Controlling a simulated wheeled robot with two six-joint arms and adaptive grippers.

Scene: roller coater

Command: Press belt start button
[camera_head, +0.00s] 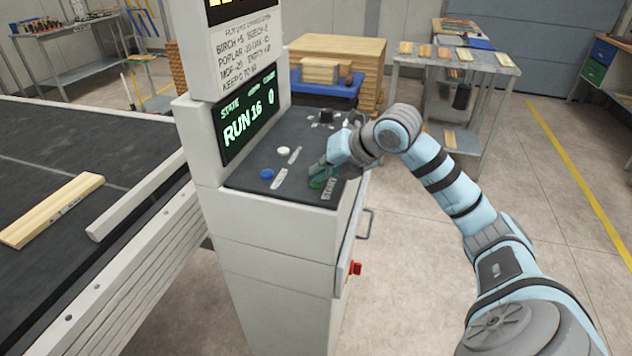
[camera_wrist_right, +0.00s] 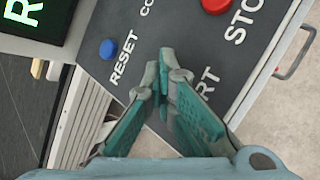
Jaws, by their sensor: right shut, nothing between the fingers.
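The control cabinet's sloped dark panel (camera_head: 245,180) carries the buttons. The START label (camera_head: 328,190) is near the panel's front right corner, and part of it shows in the wrist view (camera_wrist_right: 206,88). My right gripper (camera_head: 318,178) is over that corner, pointing down. In the wrist view the right gripper (camera_wrist_right: 161,68) is shut and empty, with its green-padded fingers together. The start button itself is hidden behind the fingers; I cannot tell whether they touch it. The display (camera_head: 247,112) reads "RUN 16 0". My left gripper is out of view.
A blue RESET button (camera_head: 267,174) and a white button (camera_head: 284,151) sit on the panel's left. A red STOP button (camera_wrist_right: 214,4) is beside the gripper. A red switch (camera_head: 355,268) protrudes from the cabinet side. The belt (camera_head: 110,145) with a wooden board (camera_head: 52,209) is at left.

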